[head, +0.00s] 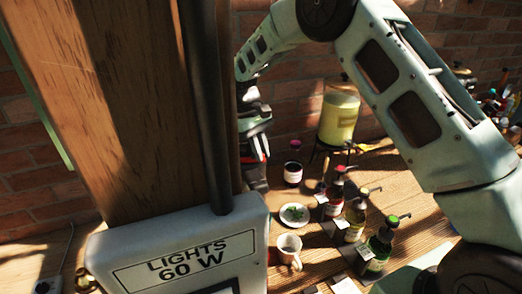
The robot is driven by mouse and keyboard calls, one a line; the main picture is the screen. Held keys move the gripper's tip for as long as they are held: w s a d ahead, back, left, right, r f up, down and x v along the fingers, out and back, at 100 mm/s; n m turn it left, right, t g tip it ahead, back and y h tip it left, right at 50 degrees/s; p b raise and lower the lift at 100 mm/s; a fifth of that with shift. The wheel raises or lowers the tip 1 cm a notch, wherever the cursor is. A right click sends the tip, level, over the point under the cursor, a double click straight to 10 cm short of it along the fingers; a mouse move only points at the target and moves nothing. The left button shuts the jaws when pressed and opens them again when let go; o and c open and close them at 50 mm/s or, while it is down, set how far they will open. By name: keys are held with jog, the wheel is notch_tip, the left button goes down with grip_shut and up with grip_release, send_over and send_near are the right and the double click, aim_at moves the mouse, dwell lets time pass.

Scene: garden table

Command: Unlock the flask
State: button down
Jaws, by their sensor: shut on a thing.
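My gripper (259,150) hangs at the end of the arm, just right of the wooden post, and the post hides part of it. It is shut on a dark object (257,178) below its fingers. Most of that object is hidden behind the post and the white box, so I cannot tell its shape or whether it is the flask. No lock or catch can be made out.
A wooden post (105,110) and a white box marked LIGHTS 60 W (185,255) block the left. On the wooden table (425,225) stand a yellow drink dispenser (338,118), a dark jar (293,173), a small plate (294,224), a mug (288,250) and several pump bottles (355,222).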

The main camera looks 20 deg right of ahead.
jog(key=c, duration=1.4)
grip_release()
jog(key=shift+w+a+r+b, duration=0.15)
jog(key=shift+w+r+b, duration=0.15)
jog(key=shift+r, duration=0.2)
jog(key=b+v, duration=0.2)
jog(key=v, duration=1.4)
jog(key=shift+r+b, duration=0.2)
jog(key=shift+b, duration=0.15)
jog(key=shift+s, duration=0.1)
jog(key=shift+d, duration=0.2)
